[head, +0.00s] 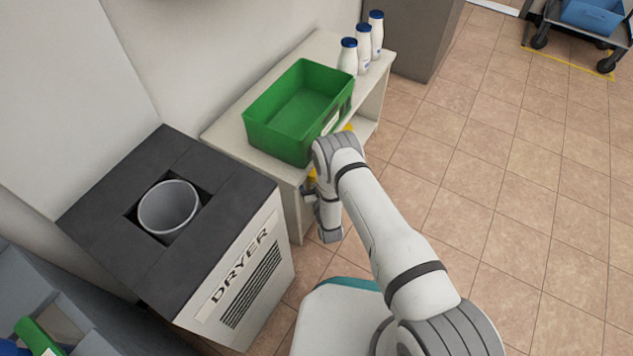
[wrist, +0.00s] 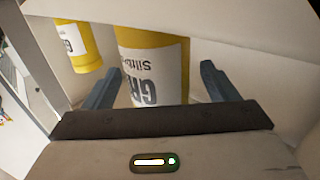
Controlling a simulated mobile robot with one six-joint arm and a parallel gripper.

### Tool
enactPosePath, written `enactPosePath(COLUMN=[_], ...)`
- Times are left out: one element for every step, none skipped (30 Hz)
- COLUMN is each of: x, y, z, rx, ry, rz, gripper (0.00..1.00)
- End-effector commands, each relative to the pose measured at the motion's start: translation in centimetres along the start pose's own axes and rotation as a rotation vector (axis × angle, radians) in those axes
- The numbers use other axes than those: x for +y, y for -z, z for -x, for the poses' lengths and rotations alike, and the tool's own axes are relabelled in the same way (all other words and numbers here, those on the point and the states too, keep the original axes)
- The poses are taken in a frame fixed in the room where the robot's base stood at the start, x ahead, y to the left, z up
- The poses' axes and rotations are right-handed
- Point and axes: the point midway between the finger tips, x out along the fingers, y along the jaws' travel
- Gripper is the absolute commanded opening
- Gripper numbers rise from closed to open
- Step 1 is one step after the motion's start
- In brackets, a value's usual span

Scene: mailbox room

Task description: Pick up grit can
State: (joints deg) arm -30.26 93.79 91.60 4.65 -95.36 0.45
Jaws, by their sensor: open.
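My gripper (wrist: 160,85) is open, with one dark finger to each side of this can in the picture. I cannot tell how deep the can sits between the fingers. A second yellow can with a white label (wrist: 73,45) stands to the left. In the head view my gripper (head: 308,191) is at the shelf's open front, below the green bin, partly hidden by my arm.
The cans stand inside a low pale shelf (head: 227,128), under its top board. On top are a green bin (head: 277,133) and white bottles with blue caps (head: 348,58). A dryer box (head: 110,205) stands at left. Tiled floor (head: 500,180) is clear at right.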

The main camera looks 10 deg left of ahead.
Motion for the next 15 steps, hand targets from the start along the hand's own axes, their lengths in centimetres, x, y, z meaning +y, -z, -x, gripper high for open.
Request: enactPosePath(x=[-0.01,-0.01,-0.02,-0.02,-0.02,-0.03,-0.03,-0.03,-0.03,-0.04,-0.04,-0.04,-0.05,-0.05,-0.05], y=[0.05,0.05,0.05,0.05,0.05,0.05,0.05,0.05,0.05,0.04,0.04,0.04,0.04,0.04,0.04], z=[0.01,0.01,0.02,0.02,0.02,0.02,0.03,0.03,0.03,0.03,0.03,0.03,0.04,0.04,0.04], rx=[0.000,0.000,0.000,0.000,0.000,0.000,0.000,0.000,0.000,0.000,0.000,0.000,0.000,0.000,0.000], ry=[0.000,0.000,0.000,0.000,0.000,0.000,0.000,0.000,0.001,0.001,0.001,0.001,0.001,0.001,0.001], rz=[0.000,0.000,0.000,0.000,0.000,0.000,0.000,0.000,0.000,0.000,0.000,0.000,0.000,0.000,0.000], gripper=[0.80,0.80,0.78,0.75,0.73,0.69,0.67,0.65,0.61,0.59,0.56,0.53,0.51,0.48,0.45])
